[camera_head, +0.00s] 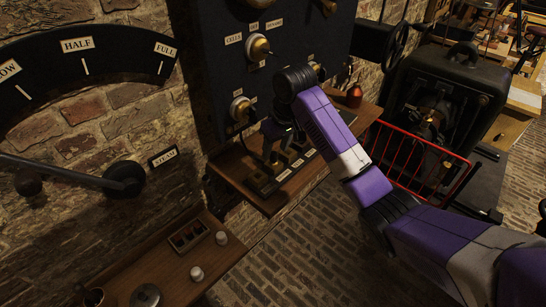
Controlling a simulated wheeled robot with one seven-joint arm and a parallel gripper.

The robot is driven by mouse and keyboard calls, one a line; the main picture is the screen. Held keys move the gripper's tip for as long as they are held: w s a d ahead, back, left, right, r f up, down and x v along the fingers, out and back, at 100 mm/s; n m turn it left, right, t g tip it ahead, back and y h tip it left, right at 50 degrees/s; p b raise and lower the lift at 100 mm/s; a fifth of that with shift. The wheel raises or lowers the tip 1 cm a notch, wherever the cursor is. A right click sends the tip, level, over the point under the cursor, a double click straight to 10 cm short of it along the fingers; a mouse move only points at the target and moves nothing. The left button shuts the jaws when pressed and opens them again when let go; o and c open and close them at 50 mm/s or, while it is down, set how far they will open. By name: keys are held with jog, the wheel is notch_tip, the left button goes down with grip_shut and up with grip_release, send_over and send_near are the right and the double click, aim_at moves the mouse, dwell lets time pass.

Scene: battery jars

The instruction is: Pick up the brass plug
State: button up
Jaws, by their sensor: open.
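My gripper (271,146) points down over the small wooden shelf under the dark panel, with its jaws open. A small brass-coloured piece (275,158) shows just below the jaws, and may be the brass plug. It is too small and dark to tell whether the jaws are around it or above it. It stands at a dark block (262,183) with a row of sockets and pale labels. My purple and white arm comes in from the right and hides part of the shelf and panel.
The dark panel (212,62) behind carries brass knobs (257,48) and labels close to my gripper. A red-brown bottle (354,96) stands on the shelf's right end. A red rail (425,150) guards a black machine (440,90). A lower wooden bench (215,262) holds small white-topped jars (197,273).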

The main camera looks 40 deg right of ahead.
aim_at(275, 154)
jog(key=shift+x, duration=1.5)
jog(key=shift+s, duration=0.1)
jog(key=shift+c, duration=0.2)
grip_shut()
